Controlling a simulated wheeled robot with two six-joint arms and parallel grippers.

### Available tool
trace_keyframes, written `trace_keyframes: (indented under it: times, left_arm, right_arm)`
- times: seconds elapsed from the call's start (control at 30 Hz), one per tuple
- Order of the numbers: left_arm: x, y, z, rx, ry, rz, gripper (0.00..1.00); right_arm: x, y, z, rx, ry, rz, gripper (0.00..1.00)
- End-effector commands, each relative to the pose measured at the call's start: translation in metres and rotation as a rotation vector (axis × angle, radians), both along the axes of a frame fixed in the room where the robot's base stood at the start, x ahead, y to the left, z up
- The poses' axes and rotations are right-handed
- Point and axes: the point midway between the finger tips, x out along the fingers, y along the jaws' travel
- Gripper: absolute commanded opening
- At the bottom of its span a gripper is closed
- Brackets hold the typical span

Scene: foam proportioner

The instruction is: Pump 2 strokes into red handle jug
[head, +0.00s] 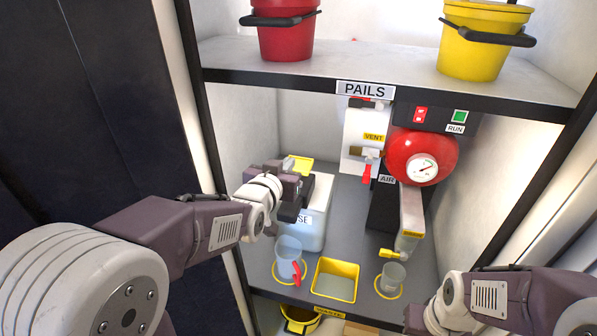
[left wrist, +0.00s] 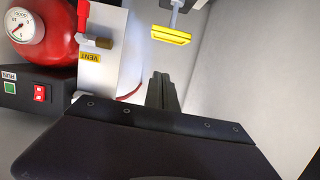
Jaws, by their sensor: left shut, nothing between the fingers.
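The clear jug with the red handle (head: 288,258) stands upright on a yellow-ringed spot on the grey counter.
A yellow square tray (head: 337,266) lies right of the jug, and another clear cup (head: 394,275) stands under a spout. A red tank with a gauge (head: 409,152) and a vent valve (head: 368,153) are behind. A shelf labelled PAILS (head: 365,89) hangs overhead.

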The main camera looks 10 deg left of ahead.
Motion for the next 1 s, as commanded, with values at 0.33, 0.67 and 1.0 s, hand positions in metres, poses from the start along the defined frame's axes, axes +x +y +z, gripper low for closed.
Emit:
trace_keyframes:
  times: [0.33, 0.67, 1.0]
  left_arm:
    - [0.014, 0.000, -0.004, -0.001, 0.006, 0.000, 0.00]
    - [0.083, -0.003, -0.021, -0.001, 0.006, 0.001, 0.00]
    - [0.097, -0.003, -0.061, -0.001, 0.006, 0.001, 0.00]
  right_arm:
    - [0.000, 0.000, 0.001, 0.000, 0.000, 0.000, 0.00]
    - [0.000, 0.000, 0.005, 0.000, 0.000, 0.000, 0.00]
    - [0.000, 0.000, -0.001, 0.000, 0.000, 0.000, 0.00]
